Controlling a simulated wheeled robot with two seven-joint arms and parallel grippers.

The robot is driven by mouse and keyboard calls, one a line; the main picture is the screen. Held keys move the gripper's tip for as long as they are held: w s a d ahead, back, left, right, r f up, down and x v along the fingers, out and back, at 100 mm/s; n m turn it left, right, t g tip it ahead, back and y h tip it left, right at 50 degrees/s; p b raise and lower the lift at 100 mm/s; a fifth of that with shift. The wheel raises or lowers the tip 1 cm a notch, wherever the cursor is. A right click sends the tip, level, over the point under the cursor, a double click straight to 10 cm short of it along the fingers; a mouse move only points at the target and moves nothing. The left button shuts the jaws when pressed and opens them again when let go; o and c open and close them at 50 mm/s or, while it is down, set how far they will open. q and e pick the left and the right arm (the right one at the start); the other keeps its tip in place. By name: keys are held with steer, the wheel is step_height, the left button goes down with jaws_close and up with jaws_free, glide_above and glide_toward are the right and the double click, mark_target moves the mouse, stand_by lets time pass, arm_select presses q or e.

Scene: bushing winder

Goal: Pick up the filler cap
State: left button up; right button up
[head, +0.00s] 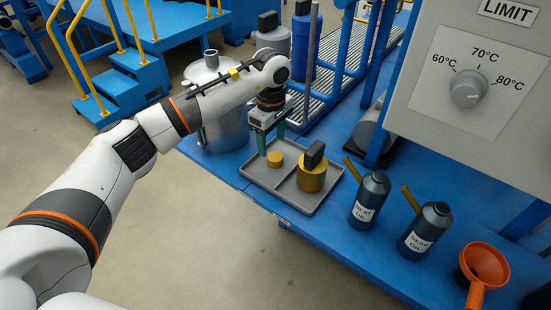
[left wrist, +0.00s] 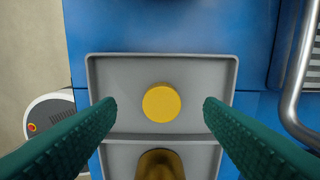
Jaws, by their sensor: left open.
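The filler cap appears to be the small round yellow disc (head: 275,159) lying in one compartment of a grey divided tray (head: 250,181). In the left wrist view the yellow cap (left wrist: 161,102) is centred between my fingers, with clear space on both sides. My left gripper (head: 270,139) is open and empty, pointing down just above the cap. Its green fingers also frame the left wrist view (left wrist: 160,104). A brass cylinder with a black top (head: 312,174) stands in the tray's other compartment. My right gripper is not in view.
A heat oil bottle (head: 369,201) and a gear oil bottle (head: 425,231) stand right of the tray, with an orange funnel (head: 484,264) beyond. A steel pot (head: 219,105) stands behind my left forearm. A dial panel (head: 470,90) overhangs the upper right.

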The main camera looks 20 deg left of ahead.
mark_target(274, 156)
arm_select(q)
steer(key=f, duration=0.3)
steer(key=f+b, duration=0.1)
steer(key=shift+d+f, duration=0.15)
steer(key=shift+d, duration=0.25)
steer(key=shift+f, duration=0.45)
steer(key=shift+r, duration=0.1)
steer(key=shift+c, duration=0.3)
